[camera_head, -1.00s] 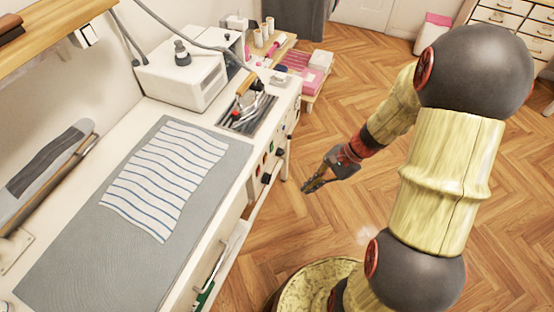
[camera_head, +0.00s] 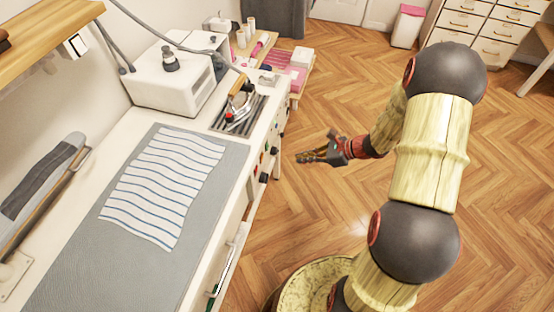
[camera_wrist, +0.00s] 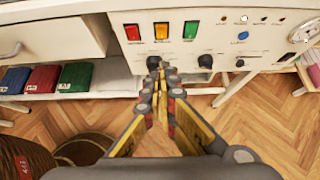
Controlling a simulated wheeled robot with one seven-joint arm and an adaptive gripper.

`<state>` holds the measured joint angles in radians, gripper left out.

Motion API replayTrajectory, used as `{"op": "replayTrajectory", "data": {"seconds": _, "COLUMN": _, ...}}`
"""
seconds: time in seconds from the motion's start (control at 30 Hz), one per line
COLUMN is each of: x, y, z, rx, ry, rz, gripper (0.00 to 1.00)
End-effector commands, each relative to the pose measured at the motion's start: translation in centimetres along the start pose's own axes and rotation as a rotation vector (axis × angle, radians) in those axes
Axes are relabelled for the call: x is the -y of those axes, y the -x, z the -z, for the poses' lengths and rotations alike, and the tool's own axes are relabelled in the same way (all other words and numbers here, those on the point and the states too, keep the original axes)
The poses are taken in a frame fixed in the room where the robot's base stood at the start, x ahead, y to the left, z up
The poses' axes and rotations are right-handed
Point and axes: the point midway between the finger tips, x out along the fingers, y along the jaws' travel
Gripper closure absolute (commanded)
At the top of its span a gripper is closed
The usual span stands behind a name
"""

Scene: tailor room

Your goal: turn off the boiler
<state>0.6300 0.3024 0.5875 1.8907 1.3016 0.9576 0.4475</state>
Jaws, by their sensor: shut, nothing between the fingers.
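The boiler is a white box (camera_head: 175,78) with a dark cap on top, at the back of the worktable. A white control panel (camera_wrist: 100,38) on the table's front shows a red switch (camera_wrist: 132,33), an orange switch (camera_wrist: 161,32) and a green switch (camera_wrist: 190,30) in a row. Below them are a left black knob (camera_wrist: 153,62) and a right black knob (camera_wrist: 205,61); a blue knob (camera_wrist: 240,36) is further right. My gripper (camera_head: 299,157) is shut and empty, apart from the panel in the head view. In the wrist view its fingertips (camera_wrist: 160,68) overlap the area below the switches, partly covering the left knob.
A striped cloth (camera_head: 165,190) lies on the grey mat (camera_head: 80,262). An iron (camera_head: 240,110) rests on its stand. In the wrist view, a drawer (camera_wrist: 50,40) is left of the panel, above folded cloths (camera_wrist: 42,79) on a shelf. The wooden floor around my gripper is clear.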

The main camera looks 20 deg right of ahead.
Motion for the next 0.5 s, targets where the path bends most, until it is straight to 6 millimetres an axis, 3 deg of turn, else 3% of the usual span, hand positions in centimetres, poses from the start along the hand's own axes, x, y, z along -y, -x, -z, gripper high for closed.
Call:
{"op": "replayTrajectory", "data": {"seconds": 0.17, "x": -0.1, "y": -1.8, "z": 0.1, "rx": 0.0, "ry": 0.001, "rz": -0.004, "gripper": 1.0}}
{"op": "replayTrajectory", "data": {"seconds": 0.5, "x": -0.2, "y": -8.4, "z": 0.2, "rx": -0.001, "ry": 0.003, "rz": -0.005, "gripper": 1.0}}
